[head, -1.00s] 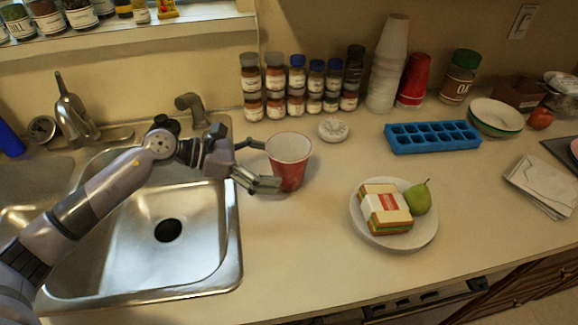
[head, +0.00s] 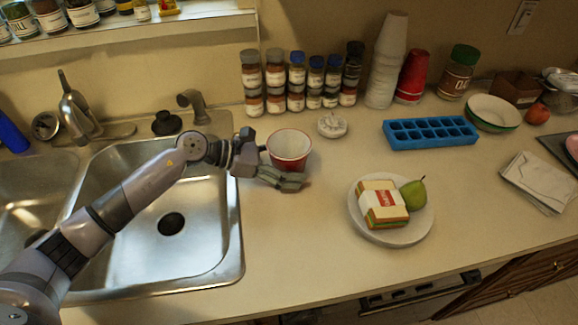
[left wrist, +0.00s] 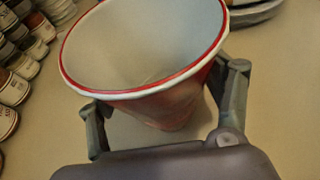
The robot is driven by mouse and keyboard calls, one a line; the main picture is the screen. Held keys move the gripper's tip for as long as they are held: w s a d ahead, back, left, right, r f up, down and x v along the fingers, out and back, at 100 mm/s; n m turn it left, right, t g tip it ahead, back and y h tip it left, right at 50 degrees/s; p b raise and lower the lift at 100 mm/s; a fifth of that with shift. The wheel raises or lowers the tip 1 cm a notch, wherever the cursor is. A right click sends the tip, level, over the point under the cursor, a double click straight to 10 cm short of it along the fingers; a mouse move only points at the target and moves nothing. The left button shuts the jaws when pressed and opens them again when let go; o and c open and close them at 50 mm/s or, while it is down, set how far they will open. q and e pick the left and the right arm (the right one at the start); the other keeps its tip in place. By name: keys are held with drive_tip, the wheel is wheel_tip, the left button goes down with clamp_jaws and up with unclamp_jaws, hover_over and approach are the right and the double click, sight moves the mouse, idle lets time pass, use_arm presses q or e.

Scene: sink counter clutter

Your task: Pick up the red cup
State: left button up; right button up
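The red cup (head: 290,163), white inside with a red rim line, stands on the counter right of the sink. Its lower part is hidden by my left gripper in the head view. My left gripper (head: 284,165) is around the cup, one finger in front and the other largely hidden behind it. In the left wrist view the cup (left wrist: 165,105) sits between the two fingers (left wrist: 163,110). Counter shows between the left finger and the cup's body, so the gripper looks open; contact at the right finger is unclear. My right gripper is not in view.
A plate (head: 365,232) with a sandwich and a pear is to the right. A white lid-like disc (head: 332,126), spice jars (head: 297,85), stacked red cups (head: 412,77) and a blue ice tray (head: 431,133) are behind. The counter in front is clear.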

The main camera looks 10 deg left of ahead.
use_arm(q)
drive_tip(key=c, duration=0.4)
